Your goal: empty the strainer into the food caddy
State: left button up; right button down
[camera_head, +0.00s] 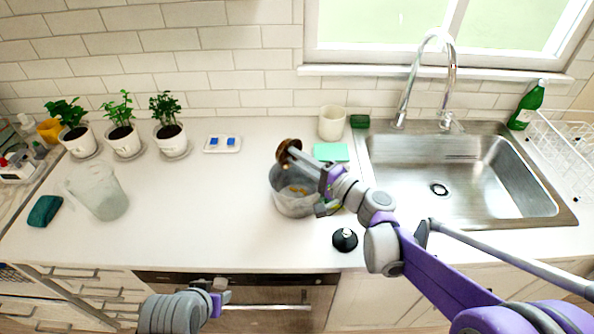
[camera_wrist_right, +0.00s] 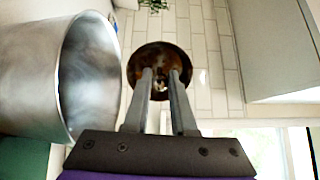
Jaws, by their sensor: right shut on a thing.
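My right gripper (camera_head: 303,160) is shut on the strainer (camera_head: 288,151), a brown, round, dish-like piece. In the right wrist view the strainer (camera_wrist_right: 160,52) sits between the fingertips, gripped near its middle. It is tilted on its side above the far rim of the food caddy (camera_head: 290,208), a grey open bin on the counter. Yellowish scraps (camera_head: 299,190) lie inside the caddy. The caddy's metallic wall (camera_wrist_right: 38,85) fills the left of the wrist view, beside the fingers. My left gripper (camera_head: 224,297) is low in front of the counter, away from the objects; its jaws are unclear.
A steel sink (camera_head: 480,185) with a tall tap (camera_head: 405,90) is right. A black round knob-like object (camera_head: 344,240) lies in front of the caddy.

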aim_at(286, 151)
jog(key=shift+w+a+r+g+h+p, duration=0.3)
jog(key=shift+w+a+g+h+p, duration=0.1)
jog(key=shift+g+h, duration=0.35)
jog(key=shift+w+a+g+h, duration=0.65)
jog(key=shift+w+a+h, duration=0.1)
jog(key=shift+a, duration=0.1)
pick_arm(q)
jog(key=w+r+p, duration=0.3)
jog(key=r+p, duration=0.1)
jog(key=r, duration=0.3)
jog(key=shift+w+d+r+t, duration=0.2)
jog(key=shift+w+t, duration=0.15)
jog(key=shift+t, duration=0.05)
pick_arm(e)
jog(key=w+a+f+g+h, duration=0.2)
jog(key=w+a+g+h, duration=0.6)
jog(key=g+h, duration=0.1)
jog(key=shift+a+f+h, duration=0.15)
jog(key=shift+f+h, duration=0.05)
jog(key=shift+h, duration=0.4)
